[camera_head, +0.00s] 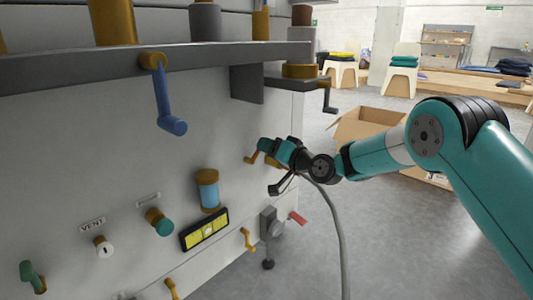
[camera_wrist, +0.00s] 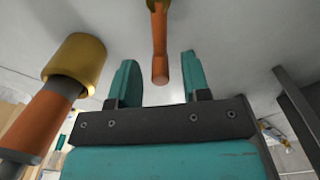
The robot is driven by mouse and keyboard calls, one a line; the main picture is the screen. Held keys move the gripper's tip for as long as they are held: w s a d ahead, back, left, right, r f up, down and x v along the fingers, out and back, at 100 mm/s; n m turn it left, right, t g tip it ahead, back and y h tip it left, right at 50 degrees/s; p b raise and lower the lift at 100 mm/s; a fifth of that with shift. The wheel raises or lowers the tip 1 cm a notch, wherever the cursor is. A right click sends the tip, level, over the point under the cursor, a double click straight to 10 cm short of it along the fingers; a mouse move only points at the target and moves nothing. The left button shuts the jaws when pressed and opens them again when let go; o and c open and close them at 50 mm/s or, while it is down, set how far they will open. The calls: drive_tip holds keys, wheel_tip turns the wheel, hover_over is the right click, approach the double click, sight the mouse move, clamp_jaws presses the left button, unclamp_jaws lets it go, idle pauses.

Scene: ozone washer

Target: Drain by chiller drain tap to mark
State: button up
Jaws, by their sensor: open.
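My gripper (camera_head: 262,147) is beside the panel; it also shows in the wrist view (camera_wrist: 157,78) with its two teal fingers spread and nothing held. An orange handle (camera_wrist: 160,45) with a brass top hangs ahead, in line with the gap between the fingers. A brass-and-orange fitting shows by my gripper in the head view (camera_head: 252,158). No readable label marks the chiller drain tap, so I cannot tell which handle it is. A brass-capped sight glass (camera_head: 207,190) appears filled with blue; no level mark is readable.
A thick orange cylinder with a brass collar (camera_wrist: 70,85) stands left of my fingers. A blue crank (camera_head: 168,110) hangs from the shelf (camera_head: 200,58). The panel carries a VENT knob (camera_head: 103,247), green knob (camera_head: 160,222) and yellow level (camera_head: 204,230). A grey hose (camera_head: 338,225) hangs below my wrist.

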drive_tip(key=shift+w+a, duration=0.4)
drive_tip(key=shift+a, duration=0.15)
clamp_jaws()
drive_tip(key=n, duration=0.1)
drive_tip(key=s+n+b, duration=0.1)
drive_tip(key=n, duration=0.1)
drive_tip(key=a+r+n, duration=0.1)
drive_tip(key=n, duration=0.1)
drive_tip(key=shift+s+r, duration=0.1)
drive_tip(key=shift+s, duration=0.25)
drive_tip(key=shift+s+a+r+n+b, duration=0.1)
drive_tip(key=shift+s+a+n+b, duration=0.15)
drive_tip(key=shift+n+b, duration=0.4)
drive_tip(key=shift+s+a+r+n+b, duration=0.15)
drive_tip(key=shift+s+n+b, duration=0.1)
drive_tip(key=shift+n, duration=0.7)
drive_tip(key=shift+s+a+f+n+b, duration=0.1)
drive_tip(key=shift+s+a+n+b, duration=0.25)
drive_tip(key=shift+n, duration=0.45)
drive_tip(key=shift+d+r, duration=0.1)
